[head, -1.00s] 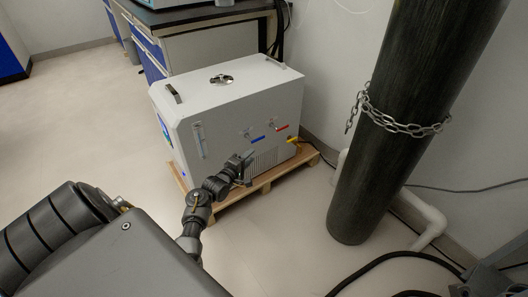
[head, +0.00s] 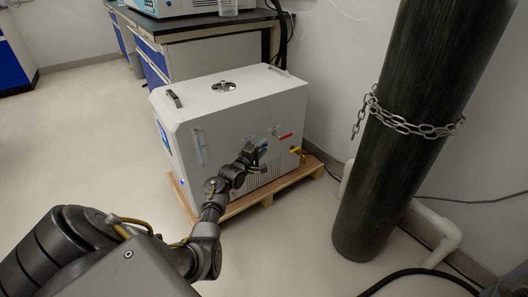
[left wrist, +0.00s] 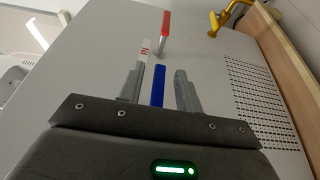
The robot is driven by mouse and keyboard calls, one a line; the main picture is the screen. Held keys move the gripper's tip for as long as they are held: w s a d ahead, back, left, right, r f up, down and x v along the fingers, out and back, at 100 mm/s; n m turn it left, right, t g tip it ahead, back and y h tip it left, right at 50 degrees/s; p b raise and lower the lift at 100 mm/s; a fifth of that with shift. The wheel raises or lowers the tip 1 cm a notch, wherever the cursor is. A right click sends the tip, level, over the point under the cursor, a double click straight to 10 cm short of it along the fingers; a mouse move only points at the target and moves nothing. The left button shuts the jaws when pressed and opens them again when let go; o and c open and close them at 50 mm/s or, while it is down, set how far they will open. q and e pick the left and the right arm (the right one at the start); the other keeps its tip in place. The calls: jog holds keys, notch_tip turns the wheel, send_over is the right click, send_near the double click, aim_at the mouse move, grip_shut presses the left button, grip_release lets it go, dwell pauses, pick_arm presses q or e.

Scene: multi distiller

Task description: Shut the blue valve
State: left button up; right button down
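The blue valve handle (left wrist: 157,88) shows in the left wrist view as a flat blue bar on the front panel of the white machine (head: 232,112). My left gripper (left wrist: 160,76) is open, with one finger on each side of the blue handle in that picture. No contact with the handle can be seen, and how deep the fingers reach around it is unclear. In the head view my left gripper (head: 255,153) is close to the front panel and hides most of the blue handle. A red handle (head: 286,137) is to its right. My right gripper is not in view.
The machine stands on a wooden pallet (head: 240,204). A yellow fitting (head: 296,150) sticks out near its right edge. A dark gas cylinder (head: 385,190) with a chain (head: 405,126) stands to the right. The floor (head: 75,140) at left is clear.

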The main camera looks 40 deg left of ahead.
pick_arm(q)
jog(key=shift+w+a, duration=0.1)
jog(key=shift+w, duration=0.55)
